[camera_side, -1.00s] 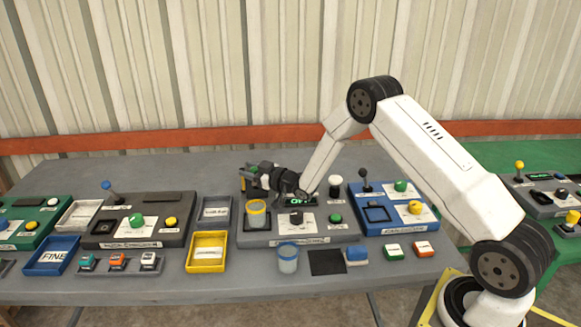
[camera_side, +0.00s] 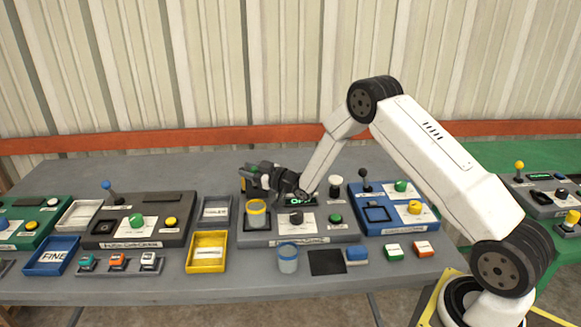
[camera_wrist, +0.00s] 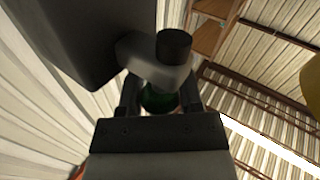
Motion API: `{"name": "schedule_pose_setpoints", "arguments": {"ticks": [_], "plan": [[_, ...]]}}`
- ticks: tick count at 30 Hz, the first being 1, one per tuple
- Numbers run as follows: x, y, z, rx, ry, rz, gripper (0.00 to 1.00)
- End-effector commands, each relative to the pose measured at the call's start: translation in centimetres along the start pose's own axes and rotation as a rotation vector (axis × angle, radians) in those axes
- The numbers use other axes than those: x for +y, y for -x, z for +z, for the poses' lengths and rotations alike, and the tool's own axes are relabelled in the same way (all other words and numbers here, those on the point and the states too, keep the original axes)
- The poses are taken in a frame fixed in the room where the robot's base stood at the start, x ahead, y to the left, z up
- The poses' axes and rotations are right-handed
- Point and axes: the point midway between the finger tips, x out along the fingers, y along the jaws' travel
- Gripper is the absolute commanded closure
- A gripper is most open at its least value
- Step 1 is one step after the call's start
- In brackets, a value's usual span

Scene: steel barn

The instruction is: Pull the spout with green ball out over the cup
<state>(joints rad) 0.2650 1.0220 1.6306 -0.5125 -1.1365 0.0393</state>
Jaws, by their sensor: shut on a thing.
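The green ball (camera_wrist: 158,98) sits between the fingers of my gripper (camera_wrist: 160,100) in the wrist view, and the gripper is shut on it. The grey spout (camera_wrist: 150,58) with a dark cap rises just beyond the ball. In the side view my gripper (camera_side: 252,178) is at the back left of the grey console (camera_side: 300,238), pointing left, and it hides most of the spout and ball. The cup (camera_side: 257,214) with a yellow rim stands upright on the console's left part, in front of and below the gripper.
A second cup (camera_side: 288,258) with a blue rim stands on the table in front of the console. A yellow tray (camera_side: 207,268) lies to its left. A blue console (camera_side: 393,230) is close on the right. A white-topped knob (camera_side: 336,184) stands behind the console's green button.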

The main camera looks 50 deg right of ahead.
Motion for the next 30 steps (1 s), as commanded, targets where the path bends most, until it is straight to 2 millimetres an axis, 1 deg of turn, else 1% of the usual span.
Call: {"name": "schedule_pose_setpoints", "arguments": {"ticks": [7,11,14,24,27,30], "plan": [[0.0,0.0,0.0,0.000,0.000,0.001,1.00],[-0.3,0.2,-0.1,0.000,0.000,0.000,1.00],[-1.0,0.6,-0.1,-0.001,-0.001,-0.002,1.00],[-4.7,3.0,-0.9,0.000,-0.002,-0.003,1.00],[-5.4,3.6,-1.0,-0.001,-0.002,-0.003,1.00],[-5.7,3.8,-1.1,0.000,-0.001,-0.002,1.00]]}}
